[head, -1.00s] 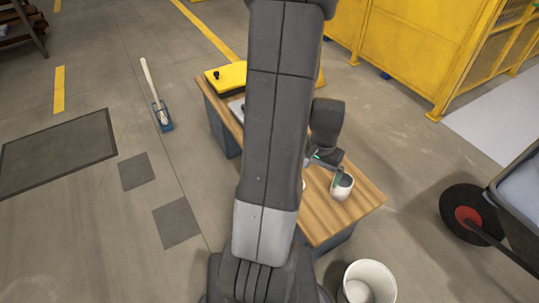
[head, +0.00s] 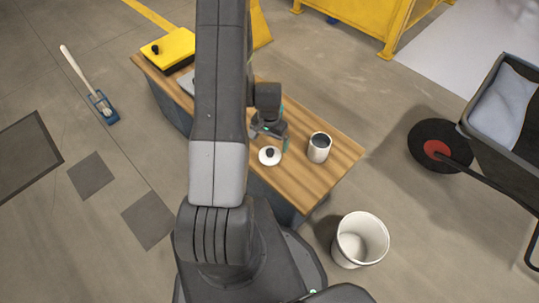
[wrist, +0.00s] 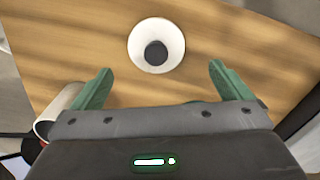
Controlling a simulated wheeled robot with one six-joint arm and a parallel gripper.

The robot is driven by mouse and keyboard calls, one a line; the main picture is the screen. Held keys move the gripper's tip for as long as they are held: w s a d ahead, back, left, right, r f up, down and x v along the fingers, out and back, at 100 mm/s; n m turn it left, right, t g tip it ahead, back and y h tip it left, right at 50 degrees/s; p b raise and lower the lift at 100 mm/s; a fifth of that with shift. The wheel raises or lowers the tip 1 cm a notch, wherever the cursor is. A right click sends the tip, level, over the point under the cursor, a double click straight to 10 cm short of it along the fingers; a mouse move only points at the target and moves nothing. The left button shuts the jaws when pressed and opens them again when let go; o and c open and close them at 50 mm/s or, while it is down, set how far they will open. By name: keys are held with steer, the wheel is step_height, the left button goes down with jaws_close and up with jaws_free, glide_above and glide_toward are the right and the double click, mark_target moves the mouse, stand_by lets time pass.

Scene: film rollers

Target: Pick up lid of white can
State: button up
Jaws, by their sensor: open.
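The white lid (head: 270,157) with a dark round knob lies on the wooden table, to the left of the white can (head: 319,147). The can stands upright with its dark open top showing. My gripper (head: 270,140) is open and empty above the table, close to the lid. In the wrist view the lid (wrist: 156,45) lies ahead of the gap between my green fingertips (wrist: 162,80), centred a little left. The can (wrist: 62,105) shows partly at the left edge, beside my left finger.
The wooden table (head: 335,170) carries a yellow box (head: 168,50) at its far left end. A white bucket (head: 360,240) stands on the floor in front of the table. A wheelbarrow (head: 500,105) is at the right. The table's right end is clear.

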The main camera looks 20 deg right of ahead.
mark_target(270, 151)
steer(key=shift+s+f+b, duration=0.15)
steer(key=shift+f+b, duration=0.15)
steer(key=shift+f, duration=1.2)
steer(key=shift+s+f+b, duration=0.15)
steer(key=shift+f+b, duration=0.1)
steer(key=shift+f, duration=1.2)
steer(key=shift+c, duration=0.2)
steer(key=c, duration=1)
